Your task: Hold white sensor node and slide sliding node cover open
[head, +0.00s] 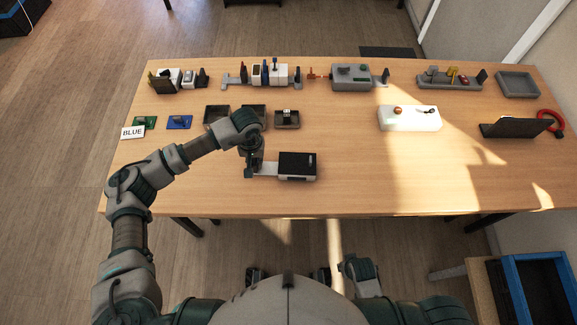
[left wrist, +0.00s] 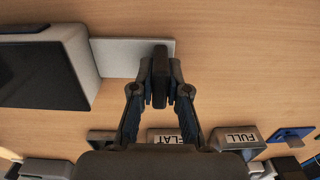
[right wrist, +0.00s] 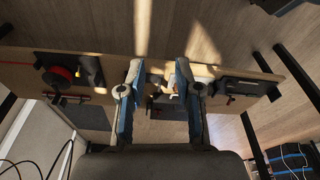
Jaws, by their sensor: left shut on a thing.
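The white sensor node (head: 298,178) lies near the front edge of the table, left of centre. Its black cover (head: 296,163) is on top, and it also shows in the left wrist view (left wrist: 38,75). A flat pale plate (left wrist: 118,56) reaches out from the node's left side in the head view, with a dark upright tab (left wrist: 160,75) at its end. My left gripper (head: 250,171) is shut on this tab, one finger on each side in the left wrist view (left wrist: 160,92). My right gripper (right wrist: 157,76) is open and empty, away from the node.
Small dark trays (head: 287,120) stand behind the node. Several fixtures line the back, including a grey box (head: 352,76). The tabletop right of the node is clear.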

